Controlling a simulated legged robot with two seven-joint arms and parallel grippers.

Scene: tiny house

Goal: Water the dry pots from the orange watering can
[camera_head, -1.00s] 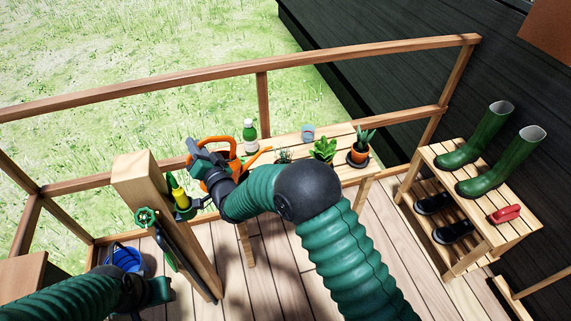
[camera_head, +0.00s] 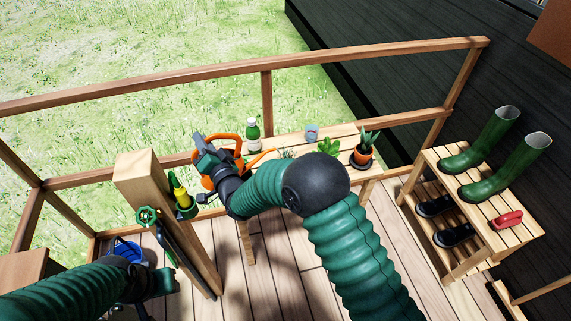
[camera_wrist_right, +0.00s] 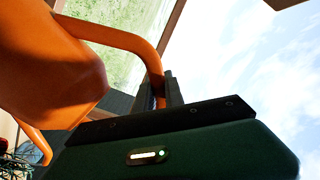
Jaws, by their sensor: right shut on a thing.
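The orange watering can (camera_head: 238,153) is at the left end of the slatted table, partly behind my right gripper (camera_head: 207,150). My right gripper is shut on its orange handle; the fingers (camera_wrist_right: 168,92) close around the handle (camera_wrist_right: 125,38) in the right wrist view, with the can body (camera_wrist_right: 50,70) at left. The spout points right, toward the plants. An aloe-like plant stands in an orange pot (camera_head: 363,156); a leafy plant (camera_head: 328,147) and a small plant (camera_head: 287,154) are partly hidden by my arm. I cannot tell which soil is dry. My left gripper (camera_head: 160,283) is low at left, its jaws unclear.
A wooden post (camera_head: 150,185) with a green tap (camera_head: 147,216) is left of the can. A blue bucket (camera_head: 126,252) is below. A boot rack (camera_head: 510,235) stands right.

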